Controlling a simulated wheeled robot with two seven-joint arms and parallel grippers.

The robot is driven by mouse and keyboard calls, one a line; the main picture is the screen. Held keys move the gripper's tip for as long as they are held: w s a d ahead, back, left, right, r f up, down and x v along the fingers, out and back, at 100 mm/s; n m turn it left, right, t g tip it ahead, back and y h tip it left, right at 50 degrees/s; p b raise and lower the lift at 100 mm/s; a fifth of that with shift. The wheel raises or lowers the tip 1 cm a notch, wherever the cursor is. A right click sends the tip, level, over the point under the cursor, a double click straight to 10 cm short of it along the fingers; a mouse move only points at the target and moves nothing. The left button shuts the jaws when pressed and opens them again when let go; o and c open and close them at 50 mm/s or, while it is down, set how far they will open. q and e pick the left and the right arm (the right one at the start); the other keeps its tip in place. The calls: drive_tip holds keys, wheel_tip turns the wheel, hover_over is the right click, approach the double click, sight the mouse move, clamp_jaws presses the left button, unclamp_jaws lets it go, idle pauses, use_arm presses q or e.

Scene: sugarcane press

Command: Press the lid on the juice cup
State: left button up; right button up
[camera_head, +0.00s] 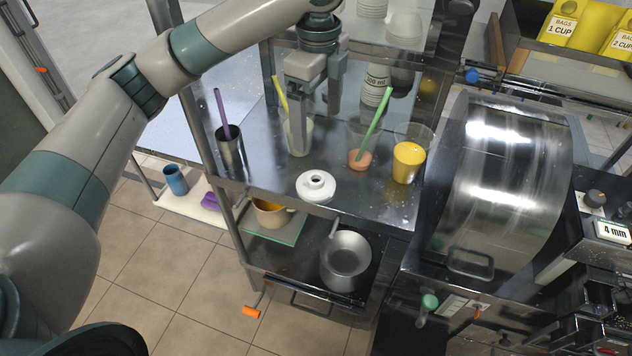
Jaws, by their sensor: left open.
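My left gripper (316,118) points down over the metal shelf, open, with nothing seen between its fingers. One finger overlaps a clear cup (300,142) with pale contents and a yellow straw; I cannot tell whether they touch. A white round lid-like piece (316,186) with a raised centre lies in front of it near the shelf's front edge, apart from any cup. To the right stand a clear cup with yellow juice (408,163) and a clear cup with orange contents (360,159) and a green straw. My right gripper is not in view.
A metal tumbler (231,157) with a purple straw stands on the shelf's left. Stacked cups (375,85) stand behind. A large steel press drum (505,165) borders the right. A steel pot (345,262) and a mug (270,212) sit below. Clear shelf surface lies around the lid-like piece.

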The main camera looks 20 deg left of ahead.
use_arm(q)
drive_tip(key=p, duration=0.3)
hover_over(317, 174)
wheel_tip(317, 174, down, 10)
drive_tip(key=r, duration=0.1)
drive_tip(key=shift+s+d+f, duration=0.2)
drive_tip(key=shift+s+f, duration=0.15)
drive_tip(key=shift+f, duration=0.3)
drive_tip(key=shift+f, duration=0.15)
drive_tip(key=f, duration=0.1)
drive_tip(key=f+p, duration=0.2)
drive_tip(key=f, duration=0.1)
drive_tip(key=shift+s, duration=0.35)
drive_tip(key=shift+f, duration=0.4)
drive_tip(key=c, duration=1.1)
